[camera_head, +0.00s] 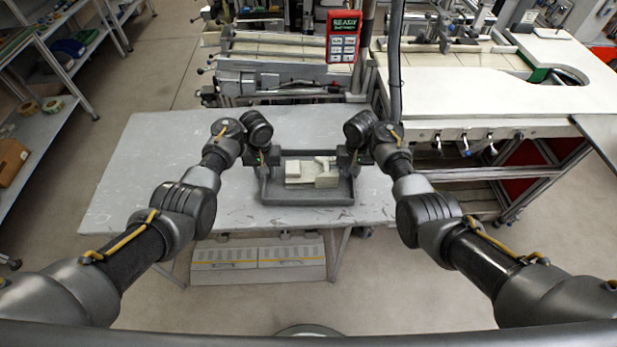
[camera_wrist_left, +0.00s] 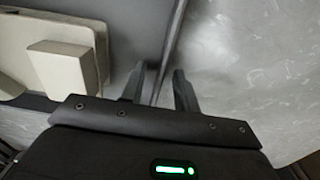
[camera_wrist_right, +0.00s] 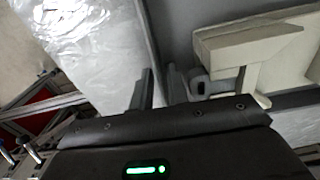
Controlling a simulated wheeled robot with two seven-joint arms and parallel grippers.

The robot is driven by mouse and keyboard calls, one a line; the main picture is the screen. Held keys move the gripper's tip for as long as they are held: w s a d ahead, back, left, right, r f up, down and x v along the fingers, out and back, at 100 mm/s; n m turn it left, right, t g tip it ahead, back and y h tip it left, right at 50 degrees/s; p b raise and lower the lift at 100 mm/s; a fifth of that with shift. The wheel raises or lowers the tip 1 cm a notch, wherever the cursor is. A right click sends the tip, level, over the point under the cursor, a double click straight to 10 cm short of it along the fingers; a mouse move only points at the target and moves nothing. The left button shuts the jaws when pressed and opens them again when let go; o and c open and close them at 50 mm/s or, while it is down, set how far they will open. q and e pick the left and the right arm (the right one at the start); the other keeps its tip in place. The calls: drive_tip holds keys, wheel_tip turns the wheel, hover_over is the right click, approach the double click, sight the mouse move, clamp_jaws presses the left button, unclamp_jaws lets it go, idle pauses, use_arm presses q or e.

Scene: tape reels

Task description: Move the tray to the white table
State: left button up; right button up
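The dark grey tray (camera_head: 305,197) lies on the grey table (camera_head: 130,200), with cream-coloured blocks (camera_head: 308,172) in it. My left gripper (camera_head: 262,165) is at the tray's left end. In the left wrist view its fingers (camera_wrist_left: 160,90) are apart, one on each side of the tray wall (camera_wrist_left: 172,45), with gaps showing. My right gripper (camera_head: 350,165) is at the right end. In the right wrist view its fingers (camera_wrist_right: 160,88) straddle the tray wall (camera_wrist_right: 149,35) closely; contact is unclear. The white table (camera_head: 470,98) stands to the right, behind the grey one.
A red-framed control panel (camera_head: 343,37) and metal machinery (camera_head: 275,75) stand behind the grey table. A shelf rack (camera_head: 45,120) stands at the left. Much of the white tabletop is clear, as is the left of the grey table. A grey cable (camera_head: 395,60) hangs beside the white table.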

use_arm(q)
drive_tip(key=shift+a+f, duration=0.1)
drive_tip(key=shift+f, duration=0.2)
use_arm(e)
drive_tip(key=shift+f, duration=0.25)
drive_tip(key=shift+c, duration=0.2)
use_arm(q)
drive_tip(key=shift+c, duration=1.4)
use_arm(e)
drive_tip(key=shift+c, duration=1.3)
use_arm(q)
clamp_jaws()
use_arm(e)
clamp_jaws()
